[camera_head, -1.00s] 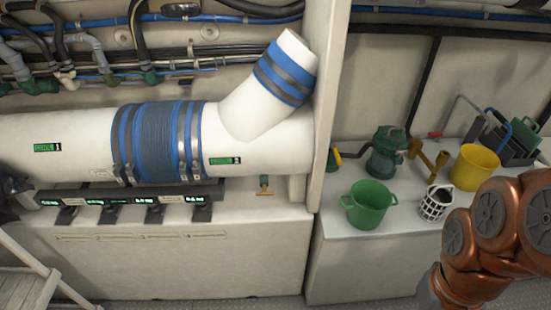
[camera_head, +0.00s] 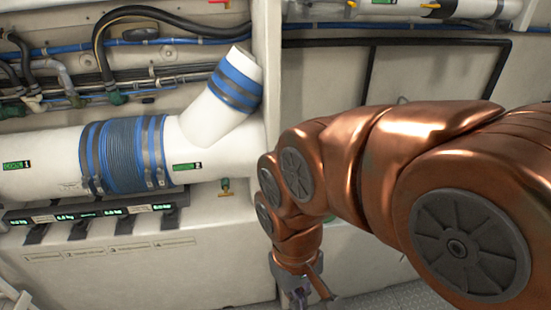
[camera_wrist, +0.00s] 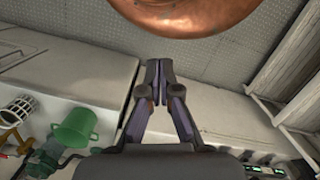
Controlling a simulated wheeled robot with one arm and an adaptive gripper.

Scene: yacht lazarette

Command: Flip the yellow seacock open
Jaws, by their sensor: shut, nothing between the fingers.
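The white pipe (camera_head: 55,157) with blue bands runs above a row of lit display boxes (camera_head: 85,213). A yellow-handled valve (camera_head: 351,4) shows at the top.

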